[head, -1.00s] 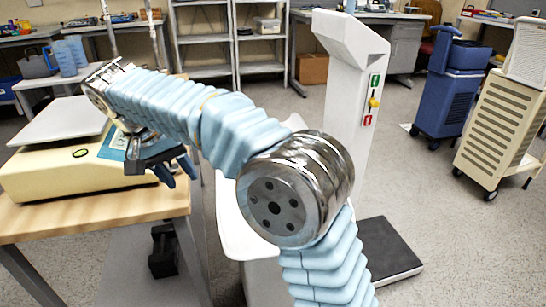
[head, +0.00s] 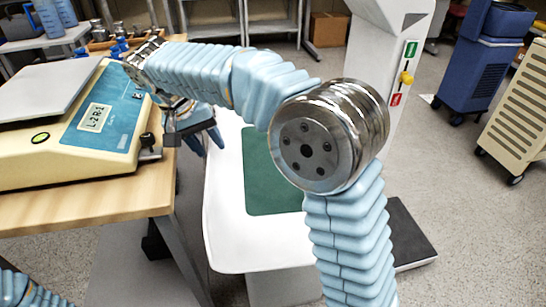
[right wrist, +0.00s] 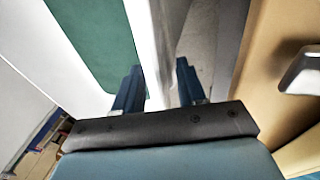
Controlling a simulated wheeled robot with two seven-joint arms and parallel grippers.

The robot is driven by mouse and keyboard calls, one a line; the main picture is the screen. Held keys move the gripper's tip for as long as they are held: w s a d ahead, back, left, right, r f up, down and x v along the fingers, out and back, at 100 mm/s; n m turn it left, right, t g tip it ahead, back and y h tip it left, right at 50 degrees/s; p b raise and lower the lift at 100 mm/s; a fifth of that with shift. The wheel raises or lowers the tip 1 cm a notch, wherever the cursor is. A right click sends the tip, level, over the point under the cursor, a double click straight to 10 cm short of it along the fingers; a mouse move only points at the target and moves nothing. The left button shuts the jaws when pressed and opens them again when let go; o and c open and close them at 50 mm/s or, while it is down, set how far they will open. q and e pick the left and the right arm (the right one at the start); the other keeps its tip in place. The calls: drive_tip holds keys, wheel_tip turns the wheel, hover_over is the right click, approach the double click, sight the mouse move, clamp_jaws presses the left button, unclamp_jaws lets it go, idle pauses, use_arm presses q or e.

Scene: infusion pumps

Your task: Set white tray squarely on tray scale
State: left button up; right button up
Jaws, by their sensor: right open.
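A flat pale plate (head: 45,88), which looks like the white tray, lies on top of the beige scale (head: 50,160) in the head view. It is cut by the left edge, and I cannot tell whether it sits squarely. My right gripper (head: 207,140) is open and empty, to the right of the scale and apart from the plate. In the right wrist view the two blue fingers (right wrist: 158,90) stand apart, with a white rim visible between and beyond them. My left gripper is out of view.
A wooden table (head: 90,207) carries the scale. A white surface (head: 225,225) with a green mat (head: 262,175) stands right of it, partly behind my right arm. Beyond are a white column (head: 385,60) with a yellow knob, a blue cart (head: 480,65) and a beige cart (head: 515,110).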

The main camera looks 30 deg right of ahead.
sight(222, 160)
drive_tip(key=x, duration=0.5)
drive_tip(key=shift+w+d+f+b, duration=0.2)
drive_tip(key=shift+w+d+b, duration=0.1)
drive_tip(key=shift+b, duration=0.1)
drive_tip(key=shift+a, duration=0.1)
clamp_jaws()
drive_tip(key=shift+r, duration=0.1)
idle(0.8)
